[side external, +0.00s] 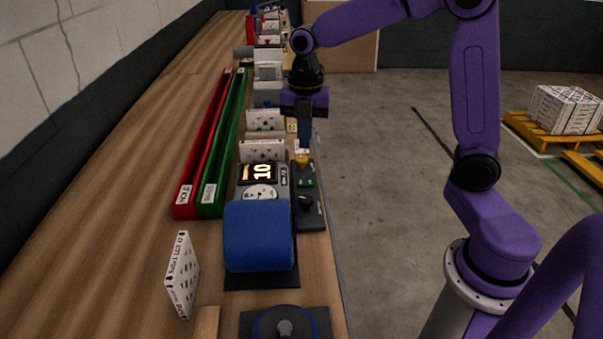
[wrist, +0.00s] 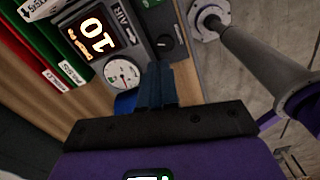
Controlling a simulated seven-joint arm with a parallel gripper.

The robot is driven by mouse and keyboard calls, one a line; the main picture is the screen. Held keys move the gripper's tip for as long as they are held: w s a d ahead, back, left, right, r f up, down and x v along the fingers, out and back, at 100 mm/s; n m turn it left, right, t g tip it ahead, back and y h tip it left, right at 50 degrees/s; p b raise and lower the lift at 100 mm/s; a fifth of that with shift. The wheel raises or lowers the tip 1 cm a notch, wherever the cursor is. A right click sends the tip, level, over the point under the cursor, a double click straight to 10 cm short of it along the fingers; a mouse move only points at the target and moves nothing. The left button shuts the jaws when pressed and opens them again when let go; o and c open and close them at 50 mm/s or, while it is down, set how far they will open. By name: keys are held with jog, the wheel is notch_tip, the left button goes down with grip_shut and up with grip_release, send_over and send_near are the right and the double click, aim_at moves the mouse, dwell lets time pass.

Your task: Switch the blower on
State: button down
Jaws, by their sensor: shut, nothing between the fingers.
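A blue drum-shaped unit (side external: 258,236) stands on a black base; I cannot tell for certain that it is the blower. Behind it is a grey unit with a lit display reading 10 (side external: 262,172) and a round dial (side external: 260,192). To its right lies a dark control panel (side external: 312,217) with a black knob (side external: 305,201) and small green marks. My gripper (side external: 304,145) is shut and empty, pointing down near the panel's far end. In the wrist view, my shut fingers (wrist: 155,82) appear near the dial (wrist: 122,73) and the knob (wrist: 165,43). The fingers' contact is unclear.
Red (side external: 187,196) and green (side external: 210,197) trays run along the bench to the left. Several white cards and units line the bench behind. The bench's right edge is close to the panel.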

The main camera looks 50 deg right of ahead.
aim_at(302, 183)
jog(key=w+d+n, duration=0.1)
jog(key=w+d, duration=0.1)
jog(key=w+d+n, duration=0.1)
jog(key=w+d, duration=0.1)
jog(key=shift+w+f, duration=0.1)
jog(key=shift+w, duration=0.1)
notch_tip(302, 183, down, 14)
jog(key=shift+a+f, duration=0.1)
dwell(0.7)
jog(key=shift+f, duration=0.1)
dwell(0.4)
